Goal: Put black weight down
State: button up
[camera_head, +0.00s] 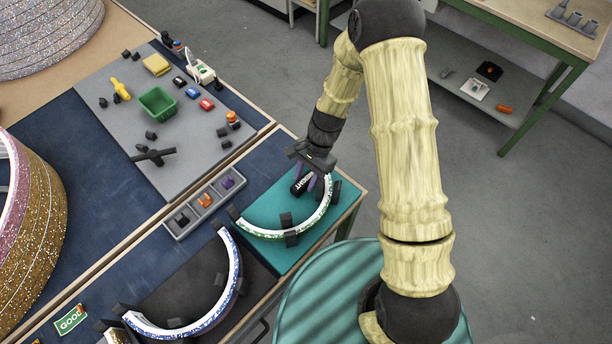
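The black weight (301,186), a small dark block with white lettering, is at my gripper's fingertips. My gripper (304,182) points down over the teal board (262,205), with its purple fingers on either side of the weight. It looks shut on the weight. The weight is on the inner side of a white glitter arc (297,225) held by black blocks. I cannot tell whether the weight touches the board.
A grey three-slot tray (188,227) lies to the left. A second arc (232,285) sits on a dark board in front. A grey panel (190,150) with a green bin (157,103) and several small parts is at the back left. Black blocks stand around the near arc.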

jog(key=v, duration=1.2)
jog(key=shift+b, duration=0.45)
jog(key=shift+r, duration=0.1)
jog(key=s+d+r+n+t+h, duration=0.3)
jog(key=s+d+r+n+t, duration=0.3)
jog(key=d, duration=0.8)
jog(key=s+r+n, duration=0.2)
jog(key=s+r, duration=0.1)
jog(key=s, duration=0.1)
jog(key=shift+d, duration=0.25)
jog(key=shift+o, duration=0.2)
jog(key=shift+a, duration=0.1)
